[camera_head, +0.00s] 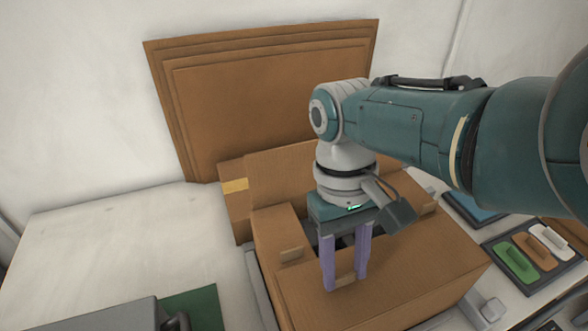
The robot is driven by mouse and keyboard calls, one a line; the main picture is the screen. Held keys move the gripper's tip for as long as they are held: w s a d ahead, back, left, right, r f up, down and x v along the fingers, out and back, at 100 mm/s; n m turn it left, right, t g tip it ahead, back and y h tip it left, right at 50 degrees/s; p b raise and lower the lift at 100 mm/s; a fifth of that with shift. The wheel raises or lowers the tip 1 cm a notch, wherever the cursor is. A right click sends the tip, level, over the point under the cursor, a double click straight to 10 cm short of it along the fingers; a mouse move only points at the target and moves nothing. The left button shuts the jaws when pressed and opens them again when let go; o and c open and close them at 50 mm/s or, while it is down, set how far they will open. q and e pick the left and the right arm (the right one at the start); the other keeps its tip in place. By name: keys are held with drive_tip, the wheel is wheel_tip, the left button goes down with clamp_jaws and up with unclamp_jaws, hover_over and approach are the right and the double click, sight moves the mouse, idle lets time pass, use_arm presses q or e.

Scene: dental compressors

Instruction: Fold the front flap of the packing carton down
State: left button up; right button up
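The brown packing carton (262,262) stands in the middle of the work surface. Its back panel or flap (280,160) rises at the rear, and a left flap (279,228) slants at the side. The broad front flap (410,275) spans the near side; its exact angle is hard to judge. My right gripper (346,284) points down over the front of the carton, its two purple fingers apart with nothing seen between them. Whether the fingertips touch the cardboard is unclear. The gripper and arm hide much of the carton's opening. My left gripper is out of view.
Flat cardboard sheets (270,100) lean on the wall behind. A dark tray (535,258) with green, orange and white pieces is at right, near a blue-topped item (472,207). A grey box (110,316) and green mat (196,306) lie front left. The left surface is clear.

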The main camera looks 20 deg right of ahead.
drive_tip(key=o, duration=0.5)
drive_tip(key=shift+c, duration=0.2)
drive_tip(key=p+v, duration=0.3)
drive_tip(key=v, duration=0.7)
drive_tip(key=shift+f, duration=0.1)
